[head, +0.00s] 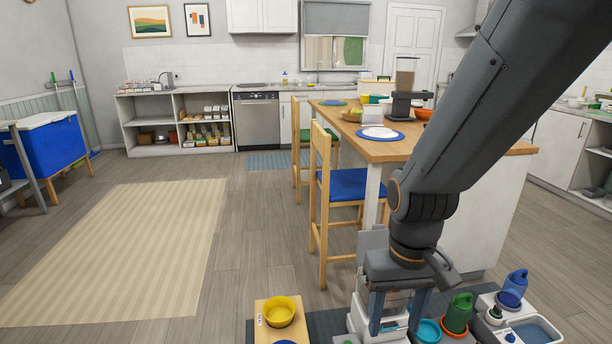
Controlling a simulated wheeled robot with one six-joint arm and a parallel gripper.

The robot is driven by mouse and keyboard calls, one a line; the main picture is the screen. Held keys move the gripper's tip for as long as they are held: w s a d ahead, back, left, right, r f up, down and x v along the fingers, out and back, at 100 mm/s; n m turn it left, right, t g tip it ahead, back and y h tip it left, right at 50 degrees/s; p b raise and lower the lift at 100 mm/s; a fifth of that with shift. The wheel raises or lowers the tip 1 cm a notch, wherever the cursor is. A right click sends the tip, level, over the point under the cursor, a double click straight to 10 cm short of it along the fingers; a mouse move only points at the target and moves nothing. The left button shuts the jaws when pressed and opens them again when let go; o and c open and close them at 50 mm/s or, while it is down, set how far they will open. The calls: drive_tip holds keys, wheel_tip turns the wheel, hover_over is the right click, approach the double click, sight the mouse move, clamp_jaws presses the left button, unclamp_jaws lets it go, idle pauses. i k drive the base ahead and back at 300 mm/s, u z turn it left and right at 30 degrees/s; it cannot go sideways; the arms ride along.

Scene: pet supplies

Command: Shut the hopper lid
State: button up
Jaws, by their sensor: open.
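A white appliance (361,319), which looks like the feeder with the hopper, stands at the bottom of the head view, largely hidden by my gripper. A pale grey upright panel (371,243) shows just behind my gripper; it looks like the hopper lid standing open, but its hinge is hidden. My gripper (398,318) points down over the appliance, its two fingers apart with nothing seen held between them. I cannot tell whether the fingers touch the appliance or the panel.
A yellow bowl (279,311) sits on a wooden stand at left. A teal bowl (429,331), green container (458,312) and blue scoop-like item (514,285) crowd the right. A chair (340,190) and the island (450,150) stand behind.

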sight(377, 238)
drive_tip(key=k, duration=0.65)
drive_tip(key=z, duration=0.4)
drive_tip(key=i, duration=1.6)
drive_tip(key=u, duration=0.55)
